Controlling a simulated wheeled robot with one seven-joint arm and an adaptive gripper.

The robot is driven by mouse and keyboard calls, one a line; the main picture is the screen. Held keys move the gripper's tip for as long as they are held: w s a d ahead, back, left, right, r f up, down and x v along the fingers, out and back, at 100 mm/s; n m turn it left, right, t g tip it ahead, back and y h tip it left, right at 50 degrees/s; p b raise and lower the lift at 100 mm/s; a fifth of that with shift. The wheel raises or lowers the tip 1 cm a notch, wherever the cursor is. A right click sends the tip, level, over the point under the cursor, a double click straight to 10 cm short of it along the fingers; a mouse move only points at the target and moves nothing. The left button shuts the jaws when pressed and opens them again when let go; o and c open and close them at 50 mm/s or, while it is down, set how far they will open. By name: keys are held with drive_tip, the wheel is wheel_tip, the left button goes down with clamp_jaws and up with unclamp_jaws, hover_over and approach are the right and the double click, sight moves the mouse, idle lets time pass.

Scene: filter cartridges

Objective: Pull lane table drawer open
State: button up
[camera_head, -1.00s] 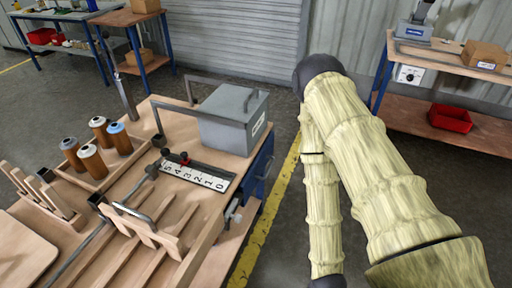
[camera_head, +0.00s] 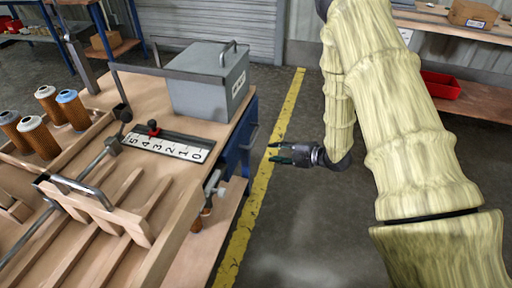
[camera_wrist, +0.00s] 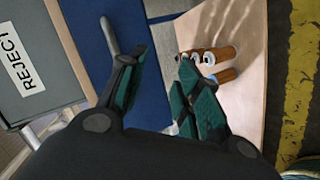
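The lane table (camera_head: 150,92) stands at the left in the head view. Its blue drawer (camera_head: 232,158) is in the side facing my arm, below the tabletop, and appears closed. A thin grey handle (camera_head: 254,138) stands on the drawer front. My gripper (camera_head: 271,153) is beside the drawer, pointing at it, with its fingers apart and empty. In the wrist view the blue front (camera_wrist: 80,22) lies beyond the fingers. The grey handle (camera_wrist: 110,38) shows by the left fingertip, not between the fingers. My gripper (camera_wrist: 164,58) is open there too.
A grey lidded box (camera_head: 205,90) sits on the tabletop above the drawer; its side reads REJECT in the wrist view (camera_wrist: 35,65). A lower shelf (camera_wrist: 240,55) holds several orange-brown cartridges (camera_wrist: 212,57). Floor with a yellow stripe (camera_head: 255,195) is clear beside the table.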

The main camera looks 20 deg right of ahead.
sight(256, 133)
wheel_tip(256, 133, up, 5)
drive_tip(key=w+d+n+g+y+b, duration=0.1)
drive_tip(key=w+d+n+y+b, duration=0.25)
drive_tip(key=n, duration=0.45)
drive_tip(key=shift+y, duration=0.25)
drive_tip(key=x, duration=0.3)
drive_tip(key=s+x, duration=0.1)
drive_tip(key=x, duration=0.3)
drive_tip(key=a+b+x, duration=0.1)
drive_tip(key=x, duration=0.2)
drive_tip(key=shift+a+f, duration=0.1)
drive_tip(key=shift+a, duration=0.05)
clamp_jaws()
